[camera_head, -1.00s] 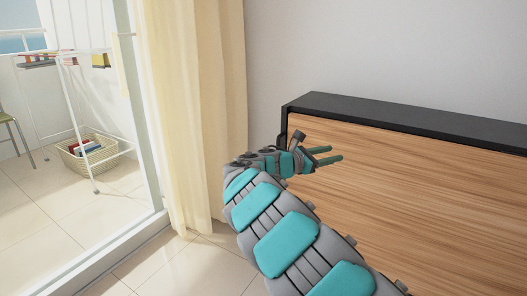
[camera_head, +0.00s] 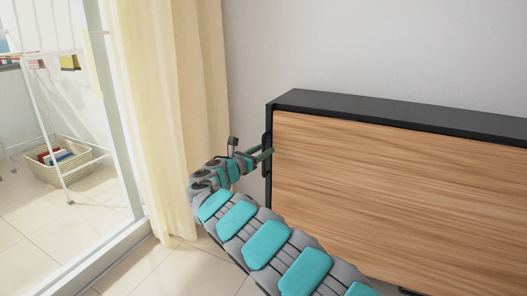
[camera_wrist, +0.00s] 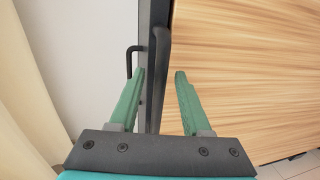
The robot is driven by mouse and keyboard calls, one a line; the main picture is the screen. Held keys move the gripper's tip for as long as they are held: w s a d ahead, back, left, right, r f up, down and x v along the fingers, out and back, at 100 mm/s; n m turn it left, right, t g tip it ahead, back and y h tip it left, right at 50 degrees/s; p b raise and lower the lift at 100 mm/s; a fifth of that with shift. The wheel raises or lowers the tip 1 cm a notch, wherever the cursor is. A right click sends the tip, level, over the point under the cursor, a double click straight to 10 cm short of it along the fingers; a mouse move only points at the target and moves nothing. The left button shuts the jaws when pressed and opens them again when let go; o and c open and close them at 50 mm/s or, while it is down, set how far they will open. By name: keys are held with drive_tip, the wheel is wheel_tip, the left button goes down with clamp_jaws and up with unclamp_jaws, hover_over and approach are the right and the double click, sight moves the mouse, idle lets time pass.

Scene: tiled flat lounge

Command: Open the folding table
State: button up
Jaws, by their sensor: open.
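The folding table (camera_head: 395,190) is a wooden panel in a black frame against the wall, standing upright and folded. A dark handle (camera_head: 266,154) sits at its left edge. In the wrist view a black bar handle (camera_wrist: 158,75) runs along that edge of the wooden panel (camera_wrist: 245,75). My gripper (camera_head: 267,156) is at the table's left edge, by the handle. In the wrist view my open green fingers (camera_wrist: 160,80) point at the handle, which lies between them in the picture. I cannot tell whether they touch it.
A cream curtain (camera_head: 180,110) hangs to the left of my arm. Beyond the glass door are a white drying rack (camera_head: 45,110) and a basket (camera_head: 60,165). Tiled floor (camera_head: 150,265) is clear between the curtain and my arm.

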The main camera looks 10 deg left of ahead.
drive_tip(key=shift+w+d+r, duration=0.1)
drive_tip(key=shift+w+d, duration=0.1)
drive_tip(key=shift+w, duration=0.15)
clamp_jaws()
idle(1.2)
